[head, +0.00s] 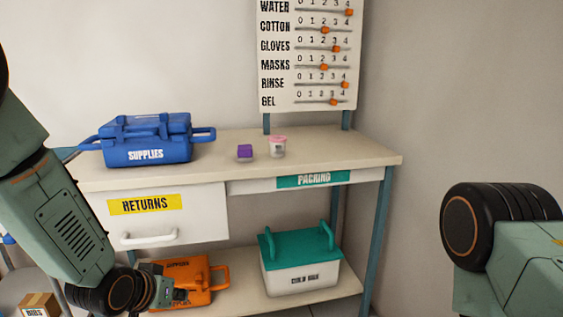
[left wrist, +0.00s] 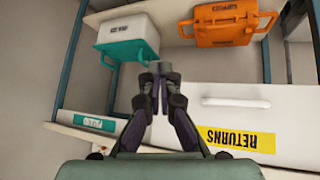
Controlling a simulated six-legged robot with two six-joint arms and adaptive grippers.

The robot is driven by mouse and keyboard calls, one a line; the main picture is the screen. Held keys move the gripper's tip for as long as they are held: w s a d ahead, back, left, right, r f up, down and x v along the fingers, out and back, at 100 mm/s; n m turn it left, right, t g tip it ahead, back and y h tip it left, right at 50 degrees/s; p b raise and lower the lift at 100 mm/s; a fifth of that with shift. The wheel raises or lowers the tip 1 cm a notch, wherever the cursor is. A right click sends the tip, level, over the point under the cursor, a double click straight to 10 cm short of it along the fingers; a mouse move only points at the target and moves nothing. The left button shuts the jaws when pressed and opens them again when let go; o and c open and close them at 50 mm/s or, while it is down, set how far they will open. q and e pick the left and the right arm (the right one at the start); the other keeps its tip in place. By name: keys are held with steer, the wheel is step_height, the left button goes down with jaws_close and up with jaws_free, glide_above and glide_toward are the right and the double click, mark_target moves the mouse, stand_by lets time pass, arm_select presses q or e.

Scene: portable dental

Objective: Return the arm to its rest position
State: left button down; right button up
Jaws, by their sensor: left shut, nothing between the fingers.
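My left arm comes down the left side of the head view, and its gripper (head: 180,295) is low in front of the orange supplies case. In the left wrist view the left gripper (left wrist: 156,72) has its fingers together with nothing between them. It hangs in front of the desk, near the white returns drawer (left wrist: 240,118), which also shows in the head view (head: 195,218) and looks closed. On the right of the head view a green and black arm part of mine shows. No right gripper is in view.
A blue supplies case (head: 147,140), a purple item (head: 245,151) and a pink-lidded cup (head: 278,147) stand on the desktop (head: 340,150). An orange case (head: 200,275) and a teal-lidded cold box (head: 300,275) are on the lower shelf. A slider board (head: 305,55) rises behind.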

arm_select(q)
steer(key=s+f+g+y, duration=0.1)
steer(key=s+f+g, duration=0.35)
steer(key=s, duration=0.75)
steer(key=s+a+f+n+g, duration=0.1)
steer(key=s+f, duration=0.7)
steer(key=s, duration=0.4)
steer(key=s+f+g+y, duration=0.1)
steer(key=s+f+g, duration=0.2)
steer(key=s+f, duration=0.65)
step_height(320, 180, up, 15)
steer(key=s+p, duration=0.2)
steer(key=p, duration=1.1)
steer(key=shift+r, duration=0.2)
steer(key=shift+a, duration=0.15)
